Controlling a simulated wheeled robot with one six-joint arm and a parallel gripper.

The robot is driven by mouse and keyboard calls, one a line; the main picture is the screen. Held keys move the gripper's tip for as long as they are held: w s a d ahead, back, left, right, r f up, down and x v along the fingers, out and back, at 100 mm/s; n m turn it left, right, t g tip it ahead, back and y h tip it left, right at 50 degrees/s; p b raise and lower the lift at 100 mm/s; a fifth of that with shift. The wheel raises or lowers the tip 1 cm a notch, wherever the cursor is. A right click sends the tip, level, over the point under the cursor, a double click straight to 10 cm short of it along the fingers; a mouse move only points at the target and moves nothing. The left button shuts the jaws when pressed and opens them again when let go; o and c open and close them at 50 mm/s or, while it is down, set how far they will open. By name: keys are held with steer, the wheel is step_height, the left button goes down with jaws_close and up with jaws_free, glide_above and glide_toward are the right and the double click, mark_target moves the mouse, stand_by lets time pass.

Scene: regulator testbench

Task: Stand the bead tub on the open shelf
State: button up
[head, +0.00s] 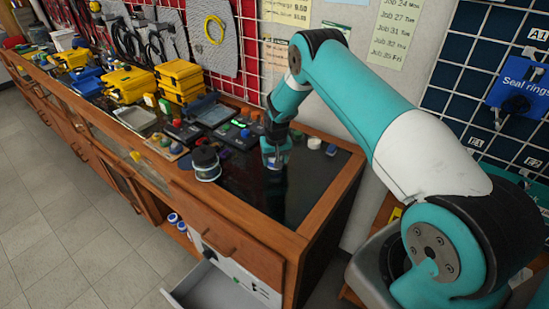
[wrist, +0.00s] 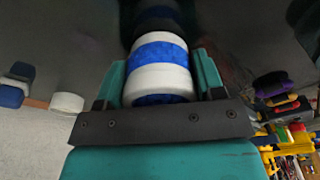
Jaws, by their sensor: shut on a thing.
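My gripper (head: 275,155) is over the dark right part of the bench top in the head view. In the wrist view its teal fingers (wrist: 160,88) are shut around a white tub with blue bands (wrist: 163,70), which I take for the bead tub. In the head view the fingers mostly hide this tub, and I cannot tell whether it touches the bench top. The open shelf (head: 160,205) is a recess in the bench front, below and left of my gripper. Two small blue-and-white tubs (head: 174,218) show in it.
A dark-lidded jar (head: 206,164) stands on the bench left of my gripper. An open drawer (head: 205,290) juts out below, right of the shelf. Yellow cases (head: 180,80), trays and small devices crowd the bench farther back. The floor (head: 85,230) in front is clear.

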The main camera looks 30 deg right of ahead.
steer(key=shift+f, duration=0.2)
steer(key=o, duration=1)
steer(key=shift+c, duration=0.2)
steer(key=shift+r, duration=0.1)
